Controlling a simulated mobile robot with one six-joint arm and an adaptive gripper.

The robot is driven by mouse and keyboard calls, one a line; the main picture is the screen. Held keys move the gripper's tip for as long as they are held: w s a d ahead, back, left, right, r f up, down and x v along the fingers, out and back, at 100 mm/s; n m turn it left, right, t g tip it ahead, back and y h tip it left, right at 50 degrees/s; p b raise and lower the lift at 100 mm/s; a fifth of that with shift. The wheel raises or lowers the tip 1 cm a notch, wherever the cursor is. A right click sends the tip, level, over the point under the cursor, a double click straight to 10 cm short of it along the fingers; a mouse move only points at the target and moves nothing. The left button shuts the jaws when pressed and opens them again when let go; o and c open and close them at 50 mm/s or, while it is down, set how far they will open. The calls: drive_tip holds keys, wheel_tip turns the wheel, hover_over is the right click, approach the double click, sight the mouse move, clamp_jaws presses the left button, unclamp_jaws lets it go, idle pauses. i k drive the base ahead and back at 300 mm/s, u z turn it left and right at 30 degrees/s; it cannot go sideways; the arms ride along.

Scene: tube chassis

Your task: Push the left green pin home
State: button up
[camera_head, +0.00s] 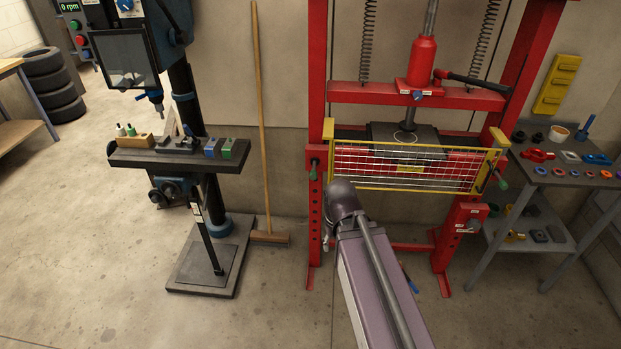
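The red shop press (425,92) stands right of centre, with a yellow-framed mesh guard (420,168) across its front. The left green pin (313,174) shows as a small dark green end at the left upright, beside the guard's left end. How deep it sits cannot be told. A right green pin (502,183) sticks out at the right upright, tilted. My arm reaches up from the bottom edge, and its rounded joint is just right of and below the left pin. My gripper is not visible; the arm hides whatever is beyond that joint.
A drill press with a small table (180,157) stands left, and a broom (262,150) leans between it and the press. A grey workbench (570,165) with coloured parts is at the right. The front left floor is clear.

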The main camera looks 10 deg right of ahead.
sight(313, 175)
drive_tip(key=z, duration=0.05)
drive_tip(key=i, duration=1)
drive_tip(key=u, duration=0.05)
